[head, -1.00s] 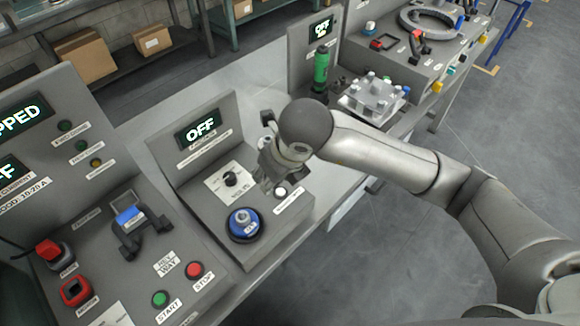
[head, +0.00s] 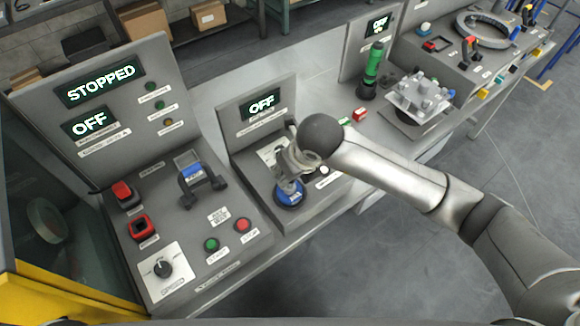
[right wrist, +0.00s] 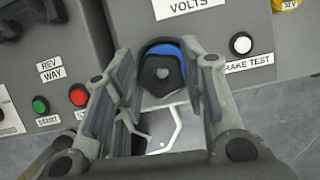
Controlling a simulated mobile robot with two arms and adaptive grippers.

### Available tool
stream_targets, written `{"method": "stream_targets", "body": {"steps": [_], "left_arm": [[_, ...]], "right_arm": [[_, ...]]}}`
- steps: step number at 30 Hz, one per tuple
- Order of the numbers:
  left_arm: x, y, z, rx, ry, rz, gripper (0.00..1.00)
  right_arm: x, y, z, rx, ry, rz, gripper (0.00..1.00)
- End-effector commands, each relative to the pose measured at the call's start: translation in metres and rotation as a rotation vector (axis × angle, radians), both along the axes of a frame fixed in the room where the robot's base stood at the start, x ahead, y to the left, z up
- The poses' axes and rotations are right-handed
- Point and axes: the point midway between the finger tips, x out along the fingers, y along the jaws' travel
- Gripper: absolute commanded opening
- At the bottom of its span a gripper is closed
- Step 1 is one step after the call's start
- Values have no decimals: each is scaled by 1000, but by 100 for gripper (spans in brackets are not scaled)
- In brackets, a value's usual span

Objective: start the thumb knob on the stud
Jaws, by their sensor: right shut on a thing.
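My right gripper (head: 289,178) is over the blue round base (head: 290,196) on the middle console, pointing down. In the right wrist view its two fingers (right wrist: 162,80) stand either side of a dark lobed thumb knob (right wrist: 161,72) with a hole in its middle, shut on it. Behind the knob the blue rim of the base (right wrist: 163,46) shows as an arc. The stud is hidden under the knob and fingers, and I cannot tell whether the knob touches it. My left gripper is not in view.
The console's OFF display (head: 262,104) stands behind the gripper. A white brake test button (right wrist: 241,43) is close to the right finger.

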Motion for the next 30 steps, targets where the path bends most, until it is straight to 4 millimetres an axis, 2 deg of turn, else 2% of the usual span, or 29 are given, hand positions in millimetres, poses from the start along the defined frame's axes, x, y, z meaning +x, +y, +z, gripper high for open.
{"method": "stream_targets", "body": {"steps": [13, 15, 21, 30], "left_arm": [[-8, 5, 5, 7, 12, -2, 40], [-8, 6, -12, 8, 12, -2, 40], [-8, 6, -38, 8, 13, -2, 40], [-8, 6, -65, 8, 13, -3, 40]], "right_arm": [[1, -2, 0, 1, 1, 470, 22], [3, -2, -6, -1, -2, 553, 22], [3, -1, -6, -1, -3, 782, 22], [2, -1, -3, -1, 0, 1041, 22]]}}
